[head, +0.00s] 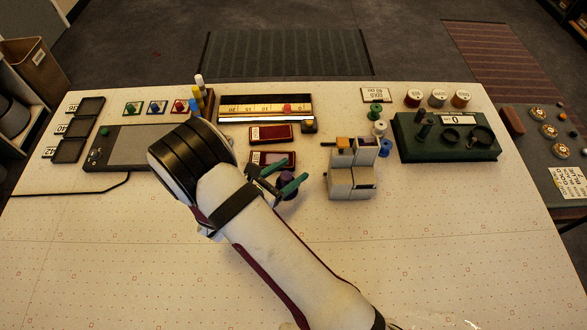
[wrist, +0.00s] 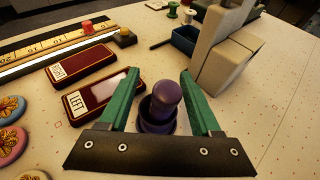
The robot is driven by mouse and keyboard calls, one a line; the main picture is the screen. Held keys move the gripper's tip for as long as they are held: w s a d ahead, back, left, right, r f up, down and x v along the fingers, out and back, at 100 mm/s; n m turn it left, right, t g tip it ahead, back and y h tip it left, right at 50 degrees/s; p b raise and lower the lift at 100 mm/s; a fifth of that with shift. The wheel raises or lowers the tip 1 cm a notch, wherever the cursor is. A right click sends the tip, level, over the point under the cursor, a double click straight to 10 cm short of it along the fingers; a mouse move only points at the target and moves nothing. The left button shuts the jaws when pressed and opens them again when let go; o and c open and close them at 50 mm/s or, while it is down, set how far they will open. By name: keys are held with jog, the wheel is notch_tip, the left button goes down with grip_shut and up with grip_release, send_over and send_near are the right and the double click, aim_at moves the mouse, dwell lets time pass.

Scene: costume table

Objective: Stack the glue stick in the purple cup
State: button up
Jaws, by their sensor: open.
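My gripper (head: 283,180) has its two green fingers apart at the middle of the table. In the wrist view my gripper (wrist: 159,74) has a purple round-topped cylinder (wrist: 167,96), which looks like the glue stick, between its open fingers. The cylinder stands upright within a wider dark purple cup (wrist: 146,118). Neither finger visibly presses on it, and the gripper's dark bar hides the cup's near lower part. In the head view the purple cup (head: 289,179) shows only partly, beneath the fingers; I cannot separate stick from cup there.
Two dark red cases, RIGHT (wrist: 82,67) and LEFT (wrist: 102,95), lie left of the fingers. A grey sewing machine (head: 352,180) stands close to the right. A ruler tray (head: 230,101) lies behind. A green box (head: 420,145) is farther right. The table front is clear.

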jog(key=v, duration=1)
jog(key=s+d+r+m+g+y, duration=0.1)
jog(key=s+d+r+m+g, duration=0.45)
jog(key=d+m, duration=0.3)
jog(key=s+d+r+m+g, duration=0.4)
jog(key=d+r+m+g, duration=0.15)
jog(key=d+m, duration=0.3)
jog(key=s+a+r+m+y, duration=0.3)
jog(key=s+m+y, duration=0.7)
jog(key=m, duration=0.6)
jog(key=shift+a+t, duration=0.3)
jog(key=shift+a, duration=0.35)
